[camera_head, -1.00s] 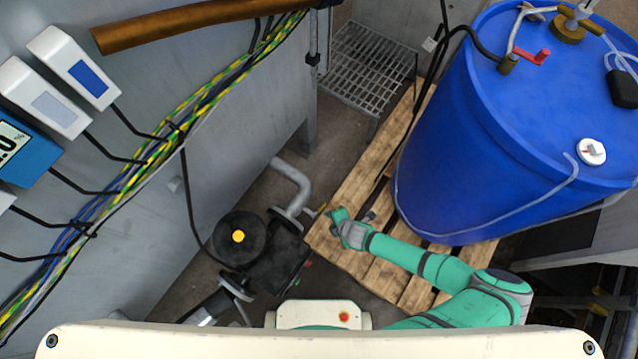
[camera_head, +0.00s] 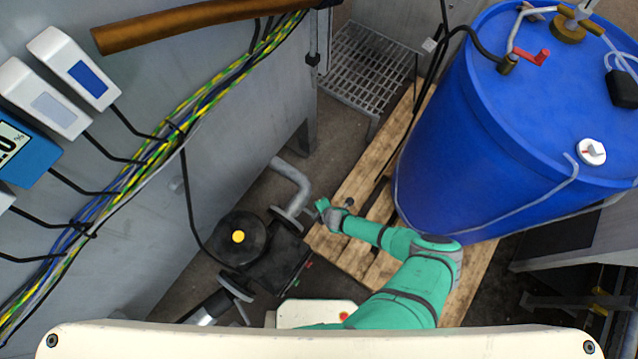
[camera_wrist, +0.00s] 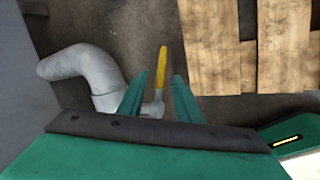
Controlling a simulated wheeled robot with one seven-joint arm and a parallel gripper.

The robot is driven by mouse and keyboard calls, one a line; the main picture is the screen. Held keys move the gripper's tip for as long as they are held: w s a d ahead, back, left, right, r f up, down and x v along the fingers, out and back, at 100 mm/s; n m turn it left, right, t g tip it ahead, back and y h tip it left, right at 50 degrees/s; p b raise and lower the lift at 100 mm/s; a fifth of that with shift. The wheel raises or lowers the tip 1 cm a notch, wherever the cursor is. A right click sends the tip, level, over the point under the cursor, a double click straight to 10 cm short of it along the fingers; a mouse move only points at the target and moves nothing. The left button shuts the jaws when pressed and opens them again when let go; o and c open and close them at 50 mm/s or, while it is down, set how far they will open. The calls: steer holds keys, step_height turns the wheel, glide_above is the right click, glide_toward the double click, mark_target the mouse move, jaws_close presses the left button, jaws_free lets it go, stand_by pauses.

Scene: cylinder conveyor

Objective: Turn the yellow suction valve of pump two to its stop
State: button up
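The yellow valve lever (camera_wrist: 161,68) shows in the wrist view, standing out from a small silver valve fitting beside a grey elbow pipe (camera_wrist: 82,70). My gripper (camera_wrist: 159,80) is open, its two green fingers on either side of the lever's lower part, with gaps visible on both sides. Whether the lever lies at fingertip depth I cannot tell. In the head view my gripper (camera_head: 318,207) is beside the pipe flange, and the lever is not clearly visible there. The black pump (camera_head: 275,262) with a yellow-centred round motor sits below the pipe.
A wooden pallet (camera_head: 372,160) carries a large blue drum (camera_head: 480,150) on the right. A grey tank wall (camera_head: 235,130) with cables stands on the left. A metal grating step (camera_head: 365,70) is behind. Bare floor shows between wall and pallet.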

steer(key=shift+x, duration=1)
